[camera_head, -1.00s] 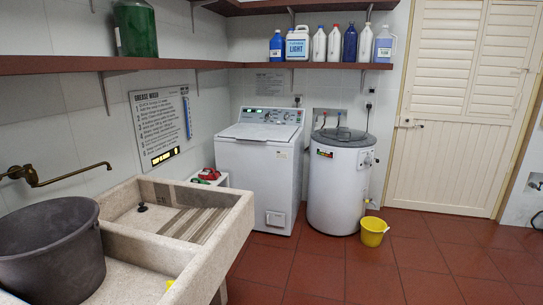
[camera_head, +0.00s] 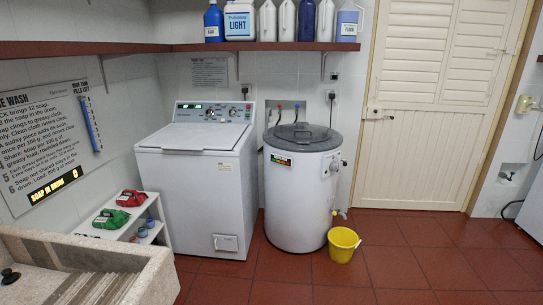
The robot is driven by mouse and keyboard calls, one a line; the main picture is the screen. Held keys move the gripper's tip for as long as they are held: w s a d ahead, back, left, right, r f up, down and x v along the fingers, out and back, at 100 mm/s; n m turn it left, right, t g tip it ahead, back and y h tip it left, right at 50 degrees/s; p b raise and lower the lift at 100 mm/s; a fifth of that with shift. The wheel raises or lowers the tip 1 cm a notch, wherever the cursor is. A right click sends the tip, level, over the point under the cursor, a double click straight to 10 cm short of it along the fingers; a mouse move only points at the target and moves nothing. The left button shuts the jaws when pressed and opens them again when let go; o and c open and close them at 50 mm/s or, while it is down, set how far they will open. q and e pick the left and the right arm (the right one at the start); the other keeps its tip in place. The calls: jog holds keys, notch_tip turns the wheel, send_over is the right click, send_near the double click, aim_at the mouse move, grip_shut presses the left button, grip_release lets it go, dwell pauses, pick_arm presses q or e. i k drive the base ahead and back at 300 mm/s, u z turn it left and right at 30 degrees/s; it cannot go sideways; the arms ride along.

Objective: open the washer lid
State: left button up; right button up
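A white top-loading washer (camera_head: 208,200) stands against the back wall, left of centre. Its flat white lid (camera_head: 196,138) lies shut on top, in front of a raised control panel (camera_head: 214,112) with knobs and a small lit display. To its right is a round white drum-shaped machine (camera_head: 300,195) with a grey lid (camera_head: 302,135), also shut. I cannot tell from the picture alone which of the two the task calls the washer. Neither of my grippers shows in the head view.
A stone washboard sink (camera_head: 95,270) fills the lower left. A small white shelf (camera_head: 137,220) with red and green items stands left of the square washer. A yellow bucket (camera_head: 342,243) sits by the round machine. A bottle shelf (camera_head: 270,46) hangs above. Red floor in front is clear.

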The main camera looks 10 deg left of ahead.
aim_at(192, 137)
jog(key=i, duration=2.55)
jog(key=u, duration=0.8)
jog(key=i, duration=0.5)
jog(key=z, duration=0.25)
